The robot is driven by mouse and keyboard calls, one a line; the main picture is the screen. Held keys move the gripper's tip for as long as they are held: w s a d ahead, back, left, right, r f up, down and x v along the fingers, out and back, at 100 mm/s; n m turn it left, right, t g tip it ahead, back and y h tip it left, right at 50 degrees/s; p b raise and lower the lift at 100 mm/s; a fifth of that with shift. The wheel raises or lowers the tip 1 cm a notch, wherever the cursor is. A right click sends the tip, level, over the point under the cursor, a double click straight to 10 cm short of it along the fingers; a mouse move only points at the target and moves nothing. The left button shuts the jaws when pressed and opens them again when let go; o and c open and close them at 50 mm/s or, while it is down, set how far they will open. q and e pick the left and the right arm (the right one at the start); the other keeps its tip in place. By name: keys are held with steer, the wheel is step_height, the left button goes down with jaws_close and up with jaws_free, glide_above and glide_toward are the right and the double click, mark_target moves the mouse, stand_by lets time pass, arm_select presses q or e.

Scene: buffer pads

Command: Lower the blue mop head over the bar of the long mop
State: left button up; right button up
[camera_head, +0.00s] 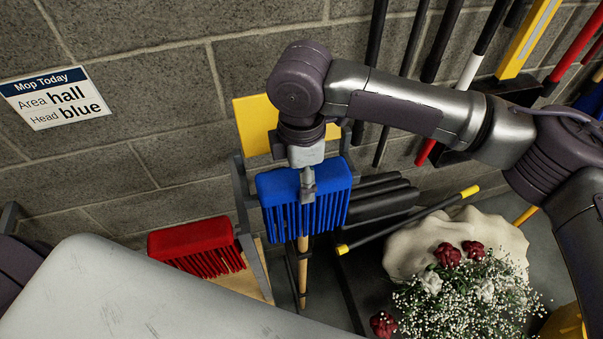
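The blue mop head (335,185), a block with hanging blue strands, is upright at the middle of the view. My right gripper (308,187) comes down on it from above; a finger lies against its near face and the other is hidden. The gripper looks shut on it. A wooden pole (303,262) shows directly below the strands; whether it touches the head is unclear. A dark bar with yellow ends (410,219) slants to the right of the head; I cannot tell whether it is the long mop's bar. My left gripper is not in view.
A red brush-like head (198,247) sits lower left. Grey rack posts (250,235) stand beside the blue head. Flowers (465,290) and a cream cloth-like thing (410,250) are lower right. Long handles lean along the wall. A wall sign (55,97) reads "hall", "blue".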

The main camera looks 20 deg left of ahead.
steer(key=shift+f, duration=0.4)
stand_by(0.5)
steer(key=o, duration=1.4)
steer(key=shift+o, duration=0.2)
steer(key=shift+r, duration=0.15)
step_height(320, 180, up, 12)
